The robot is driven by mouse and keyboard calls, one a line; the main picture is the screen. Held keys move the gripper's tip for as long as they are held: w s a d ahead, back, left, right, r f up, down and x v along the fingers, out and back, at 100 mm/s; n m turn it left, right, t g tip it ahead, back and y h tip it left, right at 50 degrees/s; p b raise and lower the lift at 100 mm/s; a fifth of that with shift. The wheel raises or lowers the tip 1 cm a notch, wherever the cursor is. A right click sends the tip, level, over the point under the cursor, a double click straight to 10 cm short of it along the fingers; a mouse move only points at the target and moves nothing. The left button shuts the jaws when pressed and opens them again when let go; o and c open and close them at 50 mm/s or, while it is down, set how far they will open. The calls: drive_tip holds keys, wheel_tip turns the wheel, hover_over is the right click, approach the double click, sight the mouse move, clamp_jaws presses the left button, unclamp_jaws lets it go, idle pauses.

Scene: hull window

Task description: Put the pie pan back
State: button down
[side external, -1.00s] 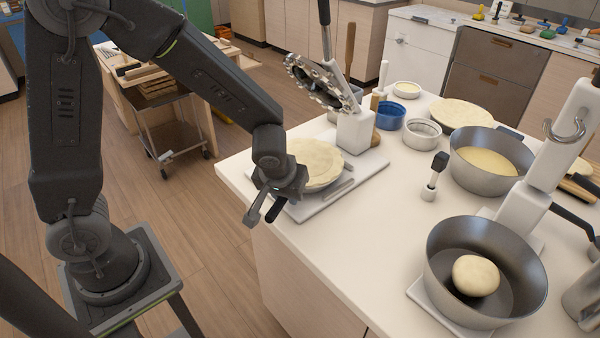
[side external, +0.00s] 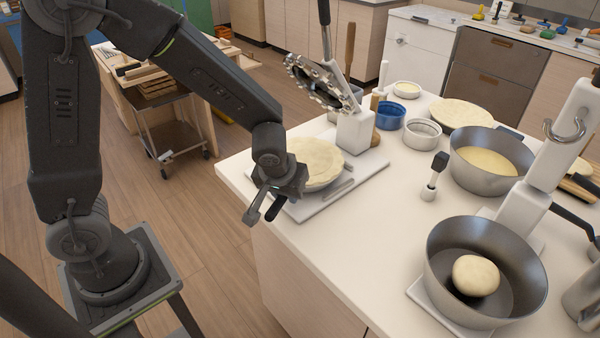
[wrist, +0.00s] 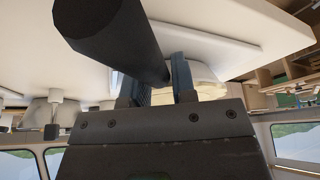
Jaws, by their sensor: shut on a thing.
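The pie pan (side external: 322,184) holds a pale round crust (side external: 316,158) and sits at or just over a white base plate (side external: 364,168) near the counter's left edge. My gripper (side external: 276,192) is at the pan's near left side. It is shut on the pan's dark handle (side external: 273,212), which sticks out past the fingers. In the wrist view, the black handle (wrist: 115,32) runs between the two fingers of my gripper (wrist: 157,88), with pale crust beyond. My gripper hides where the handle meets the pan, and I cannot tell if the pan touches the plate.
A white press post (side external: 354,132) with a raised toothed ring (side external: 318,82) stands right behind the pan. To the right are a metal bowl with dough (side external: 440,268), a second metal bowl (side external: 474,178), a small black-topped tool (side external: 433,175) and small bowls. The counter's front middle (side external: 350,245) is clear.

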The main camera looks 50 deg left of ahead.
drive_tip(key=shift+w+r, duration=0.1)
drive_tip(key=shift+r, duration=0.95)
idle(1.5)
drive_tip(key=shift+r, duration=1.35)
drive_tip(key=d+m, duration=0.2)
drive_tip(key=d, duration=0.3)
drive_tip(key=s+d+f+m+h, duration=0.1)
drive_tip(key=d+m, duration=0.1)
drive_tip(key=d, duration=0.3)
drive_tip(key=s+d+m+h, duration=0.1)
drive_tip(key=d+m, duration=0.1)
drive_tip(key=d, duration=0.3)
drive_tip(key=shift+d+f+t, duration=0.15)
drive_tip(key=shift+d+t, duration=0.15)
drive_tip(key=shift+d, duration=0.1)
drive_tip(key=shift+f, duration=0.15)
